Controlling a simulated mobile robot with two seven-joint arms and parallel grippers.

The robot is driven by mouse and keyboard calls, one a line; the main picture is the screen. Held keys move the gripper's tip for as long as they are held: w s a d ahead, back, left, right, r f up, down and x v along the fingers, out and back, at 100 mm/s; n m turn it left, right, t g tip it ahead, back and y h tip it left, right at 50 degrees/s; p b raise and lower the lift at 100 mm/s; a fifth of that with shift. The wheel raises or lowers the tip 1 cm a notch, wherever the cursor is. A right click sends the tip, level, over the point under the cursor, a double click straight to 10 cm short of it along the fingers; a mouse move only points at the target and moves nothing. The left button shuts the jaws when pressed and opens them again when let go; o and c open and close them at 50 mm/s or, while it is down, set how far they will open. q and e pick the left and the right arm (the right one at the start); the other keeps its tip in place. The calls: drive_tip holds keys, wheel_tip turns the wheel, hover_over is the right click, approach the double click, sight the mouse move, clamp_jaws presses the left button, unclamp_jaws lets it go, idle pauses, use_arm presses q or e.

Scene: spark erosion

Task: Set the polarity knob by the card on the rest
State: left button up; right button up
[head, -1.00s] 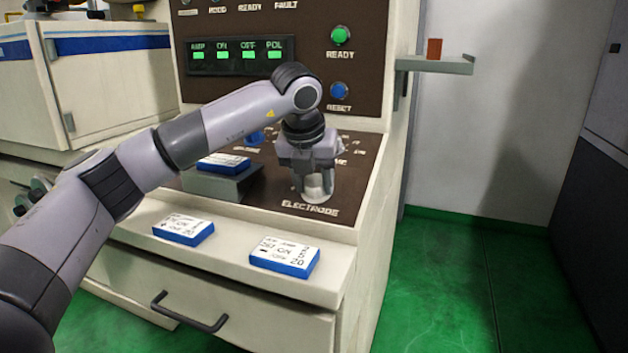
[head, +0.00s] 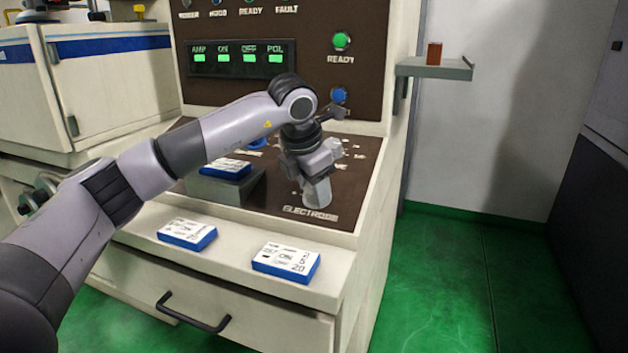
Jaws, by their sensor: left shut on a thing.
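My left gripper (head: 314,174) points down at the sloping brown panel. It is shut on a pale grey knob (head: 317,192), which I take for the polarity knob, just above the ELECTRODE label. The fingers hide much of the knob, and its pointer and marks cannot be read. The rest (head: 233,190) is a dark grey stand on the panel, left of my gripper. A blue-edged white card (head: 226,168) lies on it, its print too small to read. My right gripper is out of view.
Two more blue-edged cards, a left one (head: 187,235) and a right one (head: 286,262), lie on the cream ledge (head: 235,250) below. A green READY button (head: 341,41) and a green-lit display (head: 237,58) are above. A grey shelf (head: 440,68) holds a brown block (head: 434,53).

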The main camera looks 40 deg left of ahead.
use_arm(q)
drive_tip(key=m+p, duration=0.2)
drive_tip(key=m, duration=0.3)
drive_tip(key=shift+m, duration=0.3)
drive_tip(key=shift+a+m+p, duration=0.1)
drive_tip(key=shift+m+p, duration=0.55)
drive_tip(key=shift+m, duration=1.15)
drive_tip(key=shift+f, duration=0.1)
drive_tip(key=o, duration=1.1)
drive_tip(key=shift+c, duration=0.2)
drive_tip(key=v, duration=0.7)
drive_tip(key=shift+b, duration=0.3)
